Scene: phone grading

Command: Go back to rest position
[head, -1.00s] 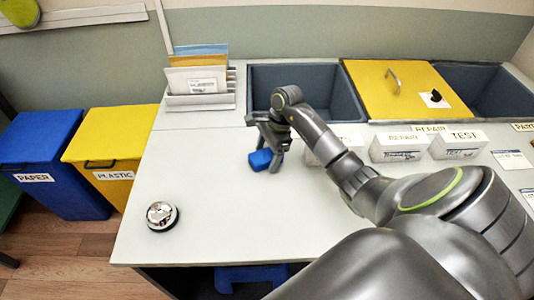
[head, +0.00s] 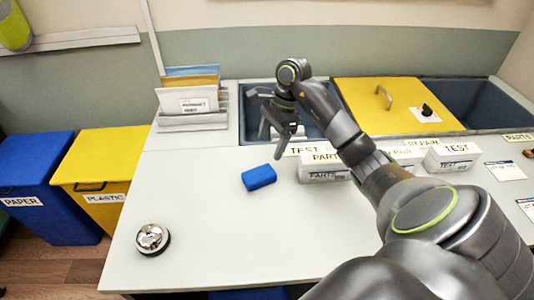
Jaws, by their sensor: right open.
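My right gripper (head: 276,130) is in the head view, above the back part of the table, in front of the open grey bin. It is open and empty. A blue block (head: 259,177) lies on the white table (head: 200,225), below and a little left of the gripper and apart from it. My right arm reaches in from the lower right corner. My left gripper is not in view.
A silver bell (head: 152,239) stands at the front left. A file rack (head: 193,120) stands at the back left. White labelled boxes (head: 322,166) line the table right of the block. A yellow lid (head: 395,105) covers part of the bins. Paper (head: 50,190) and plastic (head: 100,170) bins stand left.

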